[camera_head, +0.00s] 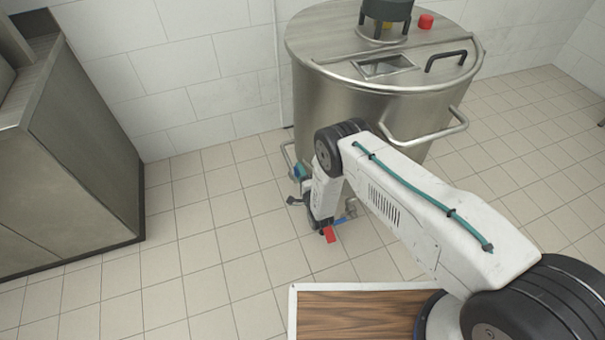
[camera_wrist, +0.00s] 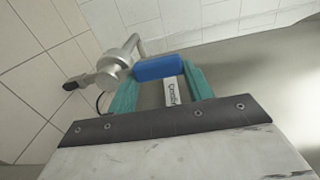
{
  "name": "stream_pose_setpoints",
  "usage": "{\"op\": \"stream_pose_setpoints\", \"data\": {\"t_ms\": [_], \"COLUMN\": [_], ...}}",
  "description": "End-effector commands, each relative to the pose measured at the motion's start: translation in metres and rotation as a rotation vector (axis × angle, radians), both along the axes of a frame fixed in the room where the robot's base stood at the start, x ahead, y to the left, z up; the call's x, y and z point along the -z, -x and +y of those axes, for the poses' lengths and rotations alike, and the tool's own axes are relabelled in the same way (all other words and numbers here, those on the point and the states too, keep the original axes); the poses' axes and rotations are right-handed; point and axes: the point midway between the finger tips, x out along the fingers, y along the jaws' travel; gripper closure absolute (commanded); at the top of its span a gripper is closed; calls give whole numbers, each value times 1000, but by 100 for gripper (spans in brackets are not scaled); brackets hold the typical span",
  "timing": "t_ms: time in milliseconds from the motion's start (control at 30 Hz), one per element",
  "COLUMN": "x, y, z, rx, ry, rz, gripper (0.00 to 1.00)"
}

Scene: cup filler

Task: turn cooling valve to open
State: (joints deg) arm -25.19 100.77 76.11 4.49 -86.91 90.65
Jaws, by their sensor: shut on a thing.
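The cooling valve's blue handle (camera_wrist: 158,68) lies crosswise between the teal fingertips of my gripper (camera_wrist: 160,75) in the wrist view. The gripper is shut on it. A white label (camera_wrist: 172,92) with partly readable lettering, starting like "Cooling", shows between the fingers just below the handle. The valve's body is mostly hidden behind the handle and fingers. In the head view my gripper (camera_head: 299,171) is a small teal patch low at the front of the steel tank, mostly hidden by my arm.
The steel tank (camera_head: 345,100) stands against the tiled wall. A metal pipe fitting with a black lever (camera_wrist: 82,82) is left of the gripper. A red part (camera_head: 329,234) and a blue part (camera_head: 346,217) show low beside my wrist. A steel cabinet (camera_head: 75,150) stands left, with clear floor between.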

Motion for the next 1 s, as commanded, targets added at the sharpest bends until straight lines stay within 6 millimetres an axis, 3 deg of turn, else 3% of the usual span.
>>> {"op": "stream_pose_setpoints", "data": {"t_ms": [167, 200, 567, 1000], "x": [1, 1, 1, 1], "y": [1, 0, 5, 66], "z": [-1, -2, -3, -26], "rx": [2, 2, 1, 1], "ry": [0, 0, 1, 1], "rz": [4, 4, 4, 4], "gripper": [90, 40, 40, 40]}}
